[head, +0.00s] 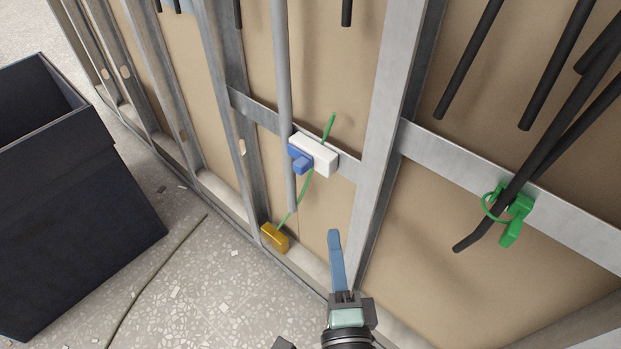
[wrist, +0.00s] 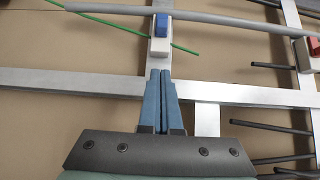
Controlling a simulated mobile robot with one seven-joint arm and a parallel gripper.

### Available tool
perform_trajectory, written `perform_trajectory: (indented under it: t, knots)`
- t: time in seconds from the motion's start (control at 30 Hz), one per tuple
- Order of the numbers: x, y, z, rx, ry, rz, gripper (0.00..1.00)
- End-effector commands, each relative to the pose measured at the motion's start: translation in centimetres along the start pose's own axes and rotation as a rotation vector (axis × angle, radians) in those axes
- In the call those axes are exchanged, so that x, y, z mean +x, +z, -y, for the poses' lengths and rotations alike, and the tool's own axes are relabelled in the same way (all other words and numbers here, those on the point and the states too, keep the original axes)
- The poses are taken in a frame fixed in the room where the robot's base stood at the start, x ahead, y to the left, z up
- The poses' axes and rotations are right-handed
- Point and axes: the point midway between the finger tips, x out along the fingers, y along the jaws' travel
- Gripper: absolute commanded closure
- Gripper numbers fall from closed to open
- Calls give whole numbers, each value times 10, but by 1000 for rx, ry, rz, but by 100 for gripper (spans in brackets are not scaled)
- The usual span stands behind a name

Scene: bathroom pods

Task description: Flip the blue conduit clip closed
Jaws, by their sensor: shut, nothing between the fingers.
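The blue conduit clip (head: 300,158) sits against a white block (head: 319,157) on a metal crossbar, beside a vertical grey conduit (head: 284,95). In the wrist view the blue part (wrist: 161,25) stands in front of the conduit (wrist: 225,19), on the white block (wrist: 160,48). I cannot tell whether the clip is latched. My gripper (head: 335,234) has its blue fingers pressed together and empty, below and right of the clip. In the wrist view its fingertips (wrist: 160,74) point at the white block, with a gap between.
A thin green rod (head: 306,187) runs past the clip to a yellow block (head: 274,237) near the floor. A green clip (head: 517,211) with black cables is at right. A dark bin (head: 75,210) stands at left. Metal studs (head: 381,110) frame the wall.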

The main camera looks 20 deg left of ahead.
Motion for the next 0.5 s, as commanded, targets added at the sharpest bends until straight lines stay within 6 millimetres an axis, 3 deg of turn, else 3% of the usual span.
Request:
perform_trajectory:
  t: [0.23, 0.5]
  knots:
    - [14, 0, 2, -2, -3, 1, 100]
    - [64, 0, 3, -5, -3, 3, 100]
